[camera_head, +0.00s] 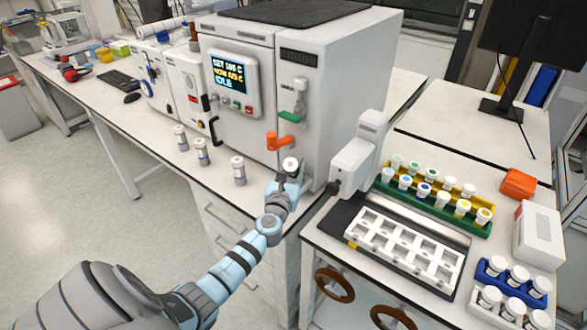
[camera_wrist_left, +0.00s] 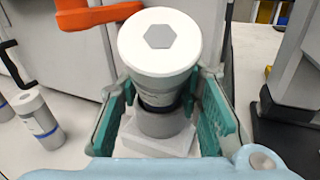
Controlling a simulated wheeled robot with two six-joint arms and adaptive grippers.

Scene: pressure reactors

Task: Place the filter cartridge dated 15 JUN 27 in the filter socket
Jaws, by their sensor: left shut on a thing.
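My left gripper (camera_head: 289,181) is shut on a filter cartridge (camera_head: 291,164) at the front right corner of the big machine. In the left wrist view the cartridge (camera_wrist_left: 160,50) is upright-looking, with a broad white cap marked by a grey hexagon. The teal fingers of the left gripper (camera_wrist_left: 165,108) stand on either side of its narrower body. Below it is a grey round part on a white block, apparently the filter socket (camera_wrist_left: 168,141). I cannot tell whether the cartridge is seated in it. Its date is not readable. My right gripper is not in view.
Three similar cartridges stand on the bench: left (camera_head: 181,138), middle (camera_head: 201,152) and right (camera_head: 239,170). An orange lever (camera_head: 280,142) juts from the machine (camera_head: 345,95) just above the gripper. A white device (camera_head: 357,155) stands close on the right.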

